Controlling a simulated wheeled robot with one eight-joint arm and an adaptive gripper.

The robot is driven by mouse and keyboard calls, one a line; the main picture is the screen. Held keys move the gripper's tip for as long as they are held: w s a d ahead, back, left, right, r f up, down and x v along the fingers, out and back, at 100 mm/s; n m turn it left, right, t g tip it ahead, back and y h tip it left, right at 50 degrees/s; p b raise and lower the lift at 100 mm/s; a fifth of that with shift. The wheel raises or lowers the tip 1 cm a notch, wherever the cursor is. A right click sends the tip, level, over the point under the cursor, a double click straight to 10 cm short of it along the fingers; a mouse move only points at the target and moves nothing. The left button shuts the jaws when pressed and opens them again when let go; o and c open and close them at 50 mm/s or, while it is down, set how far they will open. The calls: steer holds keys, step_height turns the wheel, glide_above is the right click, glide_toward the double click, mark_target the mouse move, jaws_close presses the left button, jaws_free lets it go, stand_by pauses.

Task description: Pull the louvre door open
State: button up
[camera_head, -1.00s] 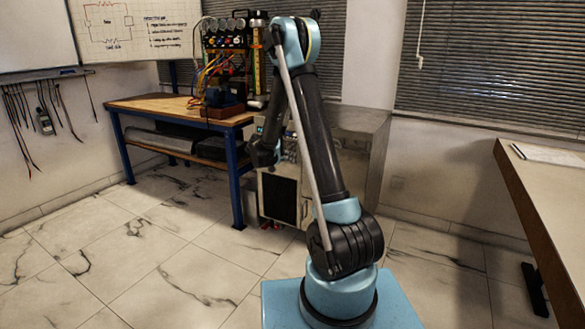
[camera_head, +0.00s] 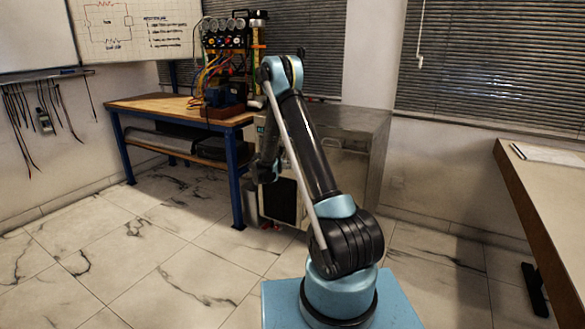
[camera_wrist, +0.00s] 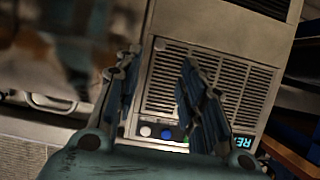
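The louvre door (camera_wrist: 248,88) is a pale slatted panel on the front of a grey cabinet, filling the middle of the wrist view. It looks closed. A small round knob-like spot (camera_wrist: 159,44) is near its upper left corner. My gripper (camera_wrist: 160,62) is open, with its two dark fingers spread in front of the slats and nothing between them. I cannot tell whether the fingers touch the panel. In the head view my gripper (camera_head: 264,172) is at the cabinet's front, and my arm hides much of the louvre door there.
The grey cabinet (camera_head: 352,150) has buttons (camera_wrist: 167,134) and a lit display (camera_wrist: 245,141) beside the slats. A blue-legged workbench (camera_head: 150,105) with an instrument rig (camera_head: 225,45) stands at its left. Another table (camera_head: 560,190) is at right. The tiled floor at left is clear.

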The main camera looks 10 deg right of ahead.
steer(key=x, duration=1)
steer(key=shift+w+d, duration=0.1)
steer(key=shift+w, duration=0.05)
jaws_close()
